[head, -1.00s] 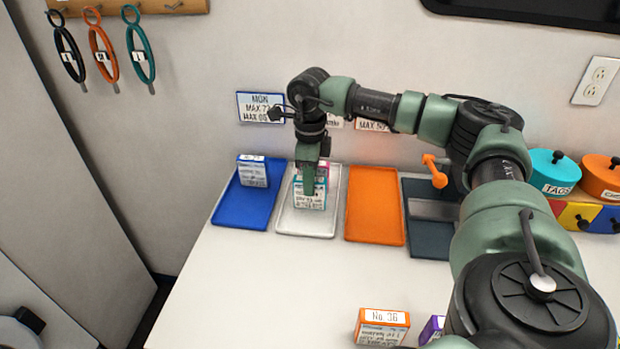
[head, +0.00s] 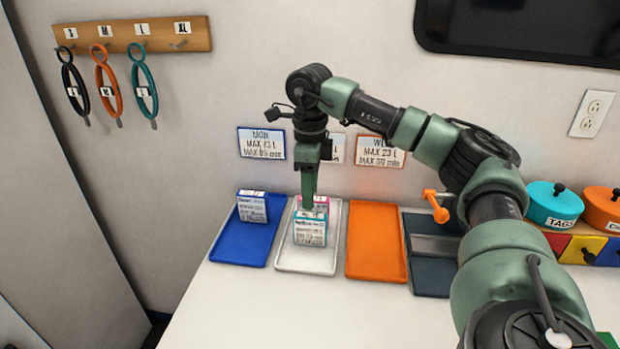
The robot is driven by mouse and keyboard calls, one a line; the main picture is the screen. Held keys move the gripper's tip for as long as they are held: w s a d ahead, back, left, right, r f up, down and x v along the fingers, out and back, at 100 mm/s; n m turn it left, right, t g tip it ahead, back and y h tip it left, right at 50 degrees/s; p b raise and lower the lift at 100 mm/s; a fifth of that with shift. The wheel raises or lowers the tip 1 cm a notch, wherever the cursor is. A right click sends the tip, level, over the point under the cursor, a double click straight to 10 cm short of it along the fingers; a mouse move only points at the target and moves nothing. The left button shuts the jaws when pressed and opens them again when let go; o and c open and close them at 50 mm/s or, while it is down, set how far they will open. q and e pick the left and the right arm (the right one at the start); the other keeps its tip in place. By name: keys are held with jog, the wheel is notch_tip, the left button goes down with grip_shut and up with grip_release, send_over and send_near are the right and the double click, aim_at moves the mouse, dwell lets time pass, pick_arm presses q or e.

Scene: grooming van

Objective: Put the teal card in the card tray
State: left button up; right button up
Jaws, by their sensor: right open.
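The teal card (head: 310,234), a small box-like block with a white printed face, stands upright in the white tray (head: 296,263). A pink card (head: 321,202) stands just behind it in the same tray, partly hidden. My right gripper (head: 308,207) points straight down at the top edge of the teal card, with its jaws open. I cannot tell whether its fingertips still touch the card. My left gripper is out of view.
A blue tray (head: 240,251) on the left holds a blue card (head: 252,207). The orange tray (head: 376,240) to the right is empty. A dark tray (head: 432,279) lies beside it. My right arm spans the right side. The front of the white table (head: 300,315) is clear.

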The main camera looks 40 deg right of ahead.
jog(key=shift+r, duration=2.1)
